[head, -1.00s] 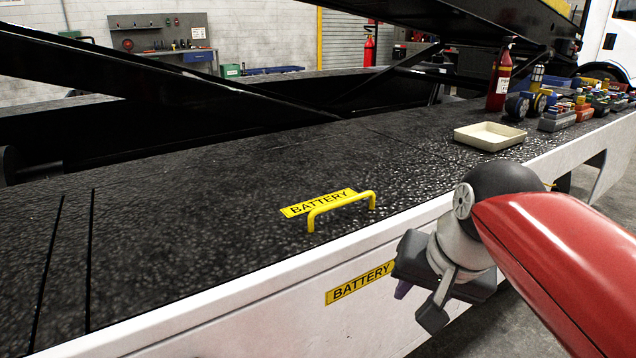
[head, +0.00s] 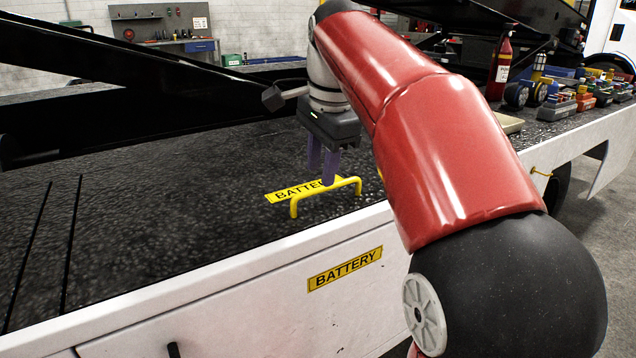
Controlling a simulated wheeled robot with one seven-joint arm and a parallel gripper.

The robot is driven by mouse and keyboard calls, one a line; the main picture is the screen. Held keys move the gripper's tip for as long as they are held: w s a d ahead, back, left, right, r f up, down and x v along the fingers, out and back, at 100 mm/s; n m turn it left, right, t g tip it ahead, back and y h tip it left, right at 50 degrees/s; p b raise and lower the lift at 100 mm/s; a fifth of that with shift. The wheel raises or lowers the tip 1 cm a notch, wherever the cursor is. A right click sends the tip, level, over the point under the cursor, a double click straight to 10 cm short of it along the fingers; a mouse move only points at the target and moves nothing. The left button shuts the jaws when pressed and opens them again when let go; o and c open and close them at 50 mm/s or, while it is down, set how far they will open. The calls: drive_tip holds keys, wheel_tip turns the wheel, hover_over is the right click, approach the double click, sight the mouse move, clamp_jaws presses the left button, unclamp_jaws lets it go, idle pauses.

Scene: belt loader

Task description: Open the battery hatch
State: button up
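The yellow bar handle (head: 325,188) stands on the black textured deck beside a yellow BATTERY label (head: 290,194). My gripper (head: 322,178) points down right over this handle, with two purple fingers a little apart, so it looks open. The fingertips are at about the height of the bar; whether they straddle or touch it I cannot tell. The fingers hide part of the label. A second BATTERY label (head: 345,269) is on the white side panel (head: 260,300) below. The deck around the handle lies flat, with no raised lid.
My red arm covers the deck right of the handle and hides most of the cream tray (head: 510,124). A fire extinguisher (head: 500,68) and several coloured items stand farther right. Black diagonal beams (head: 150,78) rise behind. The deck to the left is clear.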

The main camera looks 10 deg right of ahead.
sight(320, 191)
drive_tip(key=shift+w+a+f, duration=0.1)
drive_tip(key=shift+w+f, duration=0.05)
drive_tip(key=shift+f, duration=0.65)
drive_tip(key=shift+w+f, duration=0.1)
drive_tip(key=shift+f, duration=0.65)
drive_tip(key=shift+c, duration=0.4)
clamp_jaws()
